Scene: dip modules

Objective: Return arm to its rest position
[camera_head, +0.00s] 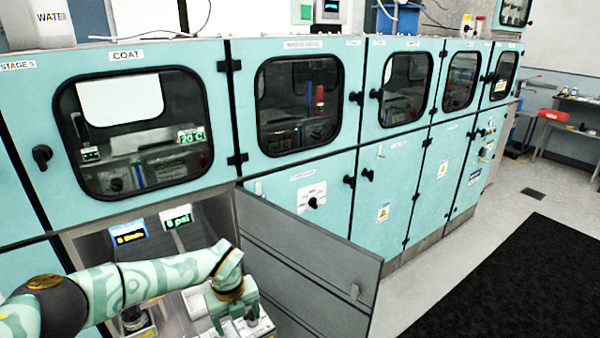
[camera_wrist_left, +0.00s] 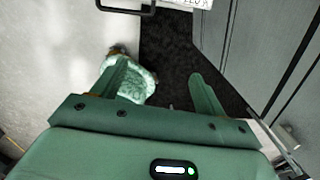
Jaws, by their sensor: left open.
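My left arm (camera_head: 150,278) comes in from the lower left in the head view and reaches into the open lower compartment under the COAT window. My left gripper (camera_head: 240,312) is at the compartment's mouth, beside the open grey door. In the left wrist view my left gripper (camera_wrist_left: 160,88) has its two green fingers spread, with nothing between them. A patterned green piece, which I cannot identify for sure, shows behind its left finger. My right gripper is not in view.
The open grey door (camera_head: 310,265) swings out right of my left gripper. Inside the compartment are a yellow-lit display (camera_head: 130,235) and a "psi" display (camera_head: 177,217). Teal cabinets (camera_head: 400,180) run to the right. A black mat (camera_head: 520,285) lies on clear floor at lower right.

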